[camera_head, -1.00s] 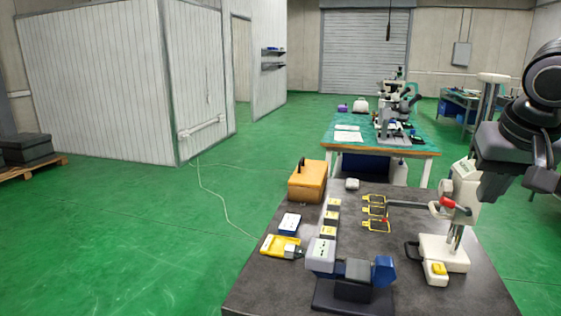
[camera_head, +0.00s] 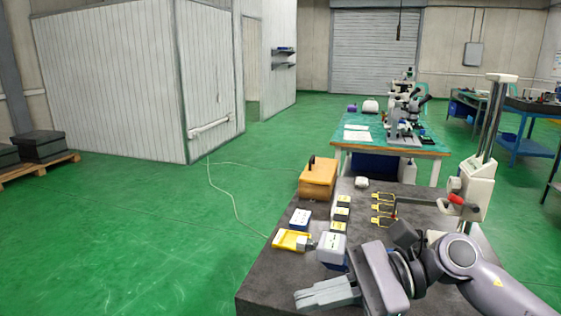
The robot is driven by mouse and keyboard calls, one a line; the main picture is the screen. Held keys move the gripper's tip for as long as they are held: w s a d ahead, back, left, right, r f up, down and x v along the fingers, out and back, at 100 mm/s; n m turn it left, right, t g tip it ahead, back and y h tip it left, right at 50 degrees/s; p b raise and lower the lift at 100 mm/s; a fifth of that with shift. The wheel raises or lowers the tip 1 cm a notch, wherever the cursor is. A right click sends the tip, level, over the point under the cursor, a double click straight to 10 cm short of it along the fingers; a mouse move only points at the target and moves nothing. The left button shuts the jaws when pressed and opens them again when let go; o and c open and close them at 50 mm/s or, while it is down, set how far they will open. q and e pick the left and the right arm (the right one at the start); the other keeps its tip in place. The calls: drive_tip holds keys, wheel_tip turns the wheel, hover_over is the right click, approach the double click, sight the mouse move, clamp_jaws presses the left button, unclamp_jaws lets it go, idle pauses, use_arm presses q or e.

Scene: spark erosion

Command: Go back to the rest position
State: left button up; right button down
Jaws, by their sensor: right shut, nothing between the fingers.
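My right arm comes in from the lower right, and my right gripper (camera_head: 325,293) hangs over the near part of the dark workbench (camera_head: 262,285). Its fingers point left and are shut with nothing between them. The gripper and arm hide most of the blue and dark vise-like device at the near edge and the base of the column machine. A white and blue block (camera_head: 332,250) shows just behind the gripper. My left gripper is not in view.
On the bench are an orange box (camera_head: 318,179), a yellow tray (camera_head: 289,240), a blue-white box (camera_head: 300,219), small yellow-topped blocks (camera_head: 343,201) and yellow frames (camera_head: 384,208). A column machine (camera_head: 480,185) stands at right. The green floor (camera_head: 130,235) at left is clear.

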drive_tip(key=w+d+f+n+t+h, duration=0.1)
drive_tip(key=d+f+n+t+h, duration=0.15)
drive_tip(key=f+n+t, duration=0.55)
drive_tip(key=w+d+f+n+t+h, duration=0.1)
drive_tip(key=d+f+n+t, duration=0.3)
drive_tip(key=n, duration=0.8)
drive_tip(key=w+d+f+n+t+h, duration=0.1)
drive_tip(key=d+f+n+t+h, duration=0.15)
drive_tip(key=n+t, duration=0.6)
drive_tip(key=s+d+f+m+g+h, duration=0.3)
drive_tip(key=s+f+m, duration=0.4)
drive_tip(key=f, duration=0.3)
drive_tip(key=s+d+f+m+g+h, duration=0.3)
drive_tip(key=s+f+m, duration=0.4)
drive_tip(key=f, duration=0.3)
drive_tip(key=s+g+h, duration=0.1)
drive_tip(key=g, duration=0.1)
drive_tip(key=shift+d+f+g, duration=0.2)
drive_tip(key=shift+f+g, duration=0.1)
drive_tip(key=shift+g, duration=0.05)
